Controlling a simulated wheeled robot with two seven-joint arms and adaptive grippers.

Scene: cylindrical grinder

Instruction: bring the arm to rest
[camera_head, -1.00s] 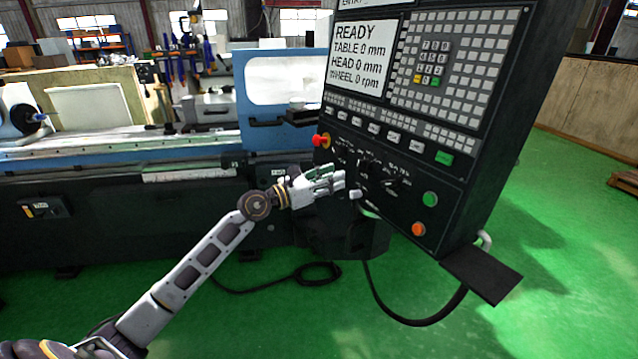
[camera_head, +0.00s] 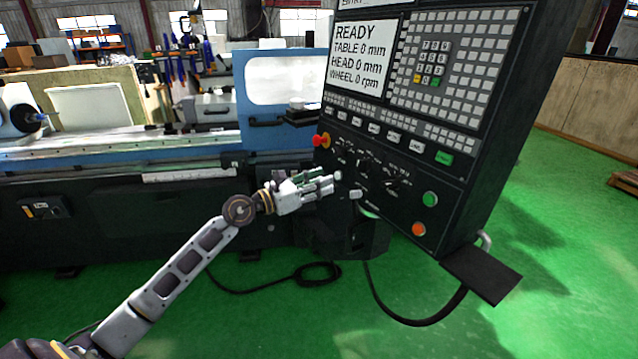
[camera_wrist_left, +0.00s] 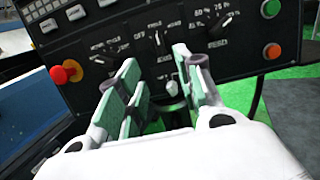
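My left arm comes in from the lower left in the head view. Its white left gripper (camera_head: 328,184) hangs in front of the lower left part of the dark control panel (camera_head: 395,212). In the left wrist view the gripper's two green-lined fingers (camera_wrist_left: 158,75) are apart with nothing between them. A small white lever (camera_wrist_left: 172,88) on the panel shows beyond the gap; it also shows in the head view (camera_head: 355,194), just past the fingertips. The gripper appears clear of the panel. My right gripper is in neither view.
A red emergency button (camera_head: 321,140), a green button (camera_head: 429,199) and an orange button (camera_head: 418,229) are on the panel. The screen (camera_head: 357,58) reads READY with zeros. The grinder bed (camera_head: 120,145) stands behind. Green floor (camera_head: 230,320) is open in front.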

